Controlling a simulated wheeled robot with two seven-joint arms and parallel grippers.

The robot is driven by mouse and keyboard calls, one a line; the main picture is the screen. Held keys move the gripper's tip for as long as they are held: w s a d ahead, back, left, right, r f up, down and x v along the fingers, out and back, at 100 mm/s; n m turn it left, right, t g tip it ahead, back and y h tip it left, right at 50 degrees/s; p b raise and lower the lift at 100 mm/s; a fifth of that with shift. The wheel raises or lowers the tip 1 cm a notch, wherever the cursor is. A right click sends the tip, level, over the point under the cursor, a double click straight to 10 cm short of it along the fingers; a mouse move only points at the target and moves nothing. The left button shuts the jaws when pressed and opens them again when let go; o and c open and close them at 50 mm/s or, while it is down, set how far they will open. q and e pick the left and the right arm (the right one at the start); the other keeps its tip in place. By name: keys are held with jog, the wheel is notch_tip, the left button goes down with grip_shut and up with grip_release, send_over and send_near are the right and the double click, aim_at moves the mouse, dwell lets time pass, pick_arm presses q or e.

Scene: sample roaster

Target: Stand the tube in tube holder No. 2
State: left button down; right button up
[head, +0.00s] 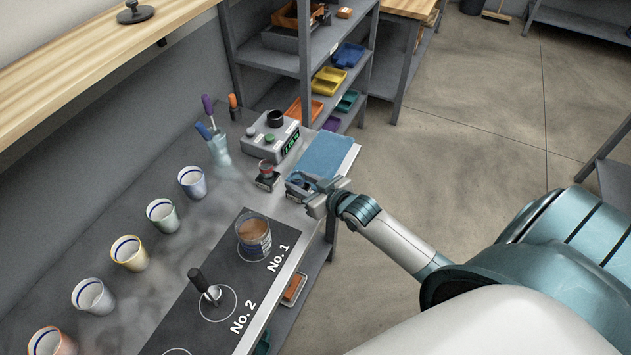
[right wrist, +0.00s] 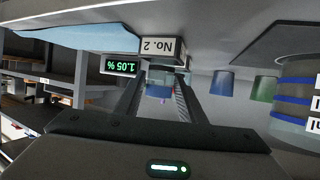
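A small dark block holder labelled No. 2 (right wrist: 160,48) shows upside down in the right wrist view, just beyond my fingertips. My right gripper (head: 304,188) is low over the bench beside the blue pad; its fingers stand apart in the right wrist view (right wrist: 164,78). A clear bluish shape shows between the fingers; I cannot tell whether it is the tube or glass behind. A small holder with a reddish-brown round piece (head: 266,169) stands to the left of the gripper in the head view. My left gripper is out of view.
A grey meter (head: 270,136) with a lit display stands behind the holders. A blue pad (head: 327,154) lies at the bench edge. A brown-filled glass (head: 253,238) stands on spot No. 1 of the black mat. Several cups (head: 192,182) line the left, and a pen jar (head: 220,151) stands behind.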

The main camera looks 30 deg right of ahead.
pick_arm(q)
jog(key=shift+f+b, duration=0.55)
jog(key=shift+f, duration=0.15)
pick_arm(e)
jog(key=v, duration=0.7)
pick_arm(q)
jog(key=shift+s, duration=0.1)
pick_arm(e)
jog(key=shift+f, duration=0.15)
